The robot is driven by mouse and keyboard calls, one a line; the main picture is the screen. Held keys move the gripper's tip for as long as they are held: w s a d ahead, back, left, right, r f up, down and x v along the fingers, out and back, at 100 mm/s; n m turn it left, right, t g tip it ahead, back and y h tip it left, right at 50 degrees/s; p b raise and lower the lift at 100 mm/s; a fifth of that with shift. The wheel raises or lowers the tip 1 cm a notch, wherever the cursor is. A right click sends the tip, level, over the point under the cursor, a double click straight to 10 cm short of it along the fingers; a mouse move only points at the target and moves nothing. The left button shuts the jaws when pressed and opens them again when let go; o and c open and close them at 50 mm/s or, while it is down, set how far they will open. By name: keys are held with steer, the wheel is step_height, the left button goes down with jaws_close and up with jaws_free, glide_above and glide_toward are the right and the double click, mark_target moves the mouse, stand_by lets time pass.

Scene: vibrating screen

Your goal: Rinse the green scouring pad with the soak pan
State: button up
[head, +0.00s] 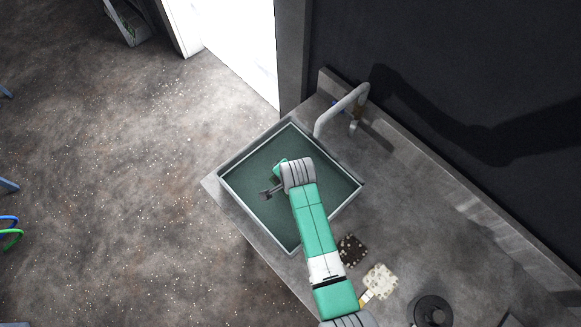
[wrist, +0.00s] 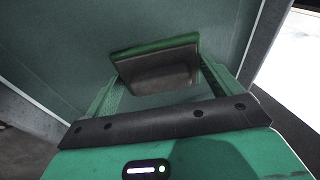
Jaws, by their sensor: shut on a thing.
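The soak pan (head: 233,194) is a square, pale-rimmed pan with a dark green inside, at the end of the grey counter. My arm reaches over it from the lower right, and its wrist hides part of the inside. In the wrist view my gripper (wrist: 158,78) is shut on the green scouring pad (wrist: 160,46), a small block with a green edge and a grey-brown face. The pan's green inside (wrist: 60,45) fills the background there. I cannot tell whether the pad touches the liquid or bottom. In the head view I cannot make out the pad for certain.
A curved grey tap (head: 340,108) stands behind the pan near the dark wall. A dark speckled piece (head: 351,250), a cream speckled piece (head: 380,281) and a black round object (head: 432,310) lie along the counter (head: 440,235). Open floor (head: 120,190) lies left.

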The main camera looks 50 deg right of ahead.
steer(key=shift+d+b, duration=0.35)
steer(key=shift+d, duration=0.9)
steer(key=shift+a+r+p, duration=0.1)
steer(key=shift+a+p, duration=0.6)
steer(key=shift+a, duration=0.55)
steer(key=shift+d+b, duration=0.4)
steer(key=shift+d, duration=0.85)
step_height(320, 180, up, 7)
steer(key=p, duration=0.6)
steer(key=shift+p, duration=0.4)
steer(key=shift+f, duration=0.25)
